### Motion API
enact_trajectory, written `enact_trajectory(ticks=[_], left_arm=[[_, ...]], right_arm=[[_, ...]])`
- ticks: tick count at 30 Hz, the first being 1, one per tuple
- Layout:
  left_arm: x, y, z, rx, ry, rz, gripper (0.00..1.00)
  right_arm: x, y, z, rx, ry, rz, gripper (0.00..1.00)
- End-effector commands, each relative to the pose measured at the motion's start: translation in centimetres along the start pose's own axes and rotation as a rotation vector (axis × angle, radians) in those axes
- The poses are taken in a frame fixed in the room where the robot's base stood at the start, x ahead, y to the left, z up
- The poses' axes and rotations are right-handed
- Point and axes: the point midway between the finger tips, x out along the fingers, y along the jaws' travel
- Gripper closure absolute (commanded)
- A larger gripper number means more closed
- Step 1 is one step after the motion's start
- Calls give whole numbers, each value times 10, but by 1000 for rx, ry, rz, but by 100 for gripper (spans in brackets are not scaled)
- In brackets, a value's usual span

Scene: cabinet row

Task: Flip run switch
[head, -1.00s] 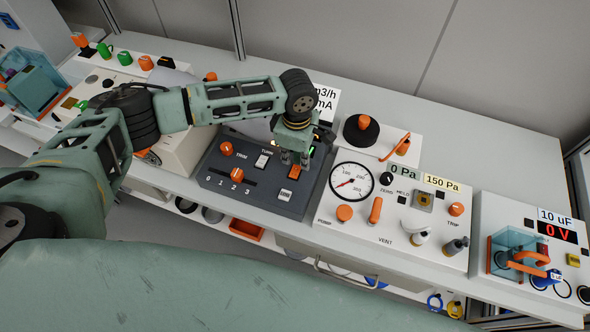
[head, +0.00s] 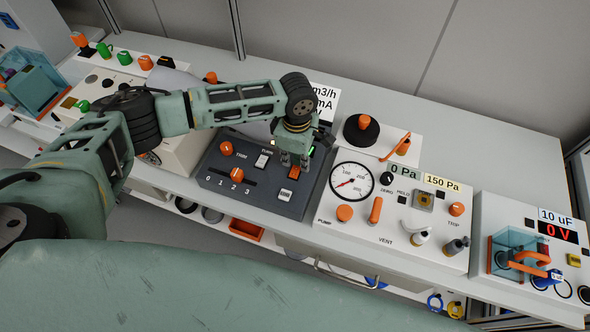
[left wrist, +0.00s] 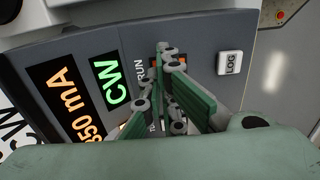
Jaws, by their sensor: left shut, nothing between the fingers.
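The run switch shows in the left wrist view as a small orange and dark piece (left wrist: 155,62) beside the RUN lettering. It sits on the dark grey control panel (head: 218,183), mostly hidden behind my fingers, so I cannot tell its position. My left gripper (head: 294,162) points down over the right part of that panel. It is shut and empty, with its fingertips at or very close to the switch; I cannot tell whether they touch. My right gripper is not in view.
A white LOG button (left wrist: 230,63) is next to the switch. The panel also has an orange trim knob (head: 226,148) and a white rocker (head: 262,161). The pump panel with a round gauge (head: 351,182) stands close on the right.

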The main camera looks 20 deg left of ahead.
Motion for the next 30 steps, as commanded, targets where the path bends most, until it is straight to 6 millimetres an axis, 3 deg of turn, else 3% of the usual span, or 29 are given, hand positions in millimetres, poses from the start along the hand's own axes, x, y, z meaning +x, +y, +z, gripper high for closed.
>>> enact_trajectory(ticks=[21, 30], left_arm=[[11, 0, 0, 0, 0, -1, 100], [1, 0, 0, 0, 0, 0, 100]], right_arm=[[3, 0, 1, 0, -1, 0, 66], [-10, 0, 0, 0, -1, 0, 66]])
